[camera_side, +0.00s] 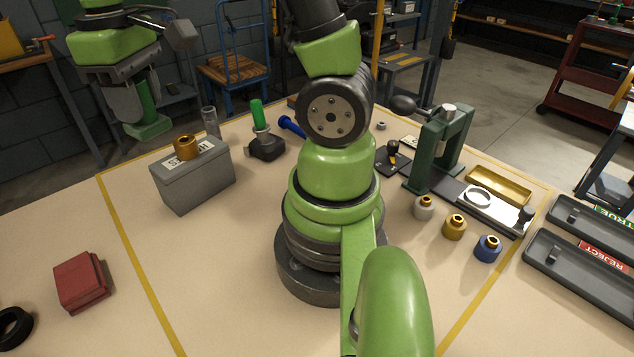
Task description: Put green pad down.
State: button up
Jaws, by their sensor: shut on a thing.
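My green and dark arm stands in the middle of the picture and runs up out of the top edge. Another green link of mine fills the lower foreground and covers part of the bench.
A red block (80,282) lies at left, near a black ring (13,328). A grey box (195,182) carries a brass part (186,148). At right stand a green press (440,150), several small cylindrical parts and dark trays (578,262). The left-centre bench is clear.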

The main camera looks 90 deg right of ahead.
jog(key=s+d+m, duration=0.3)
jog(key=s+d, duration=1.3)
jog(key=s, duration=0.1)
jog(key=f, duration=1.5)
jog(key=shift+w+f, duration=0.2)
jog(key=shift+f, duration=2.4)
jog(key=shift+f, duration=0.1)
jog(key=o, duration=0.9)
jog(key=shift+d, duration=0.1)
jog(key=shift+o, duration=0.2)
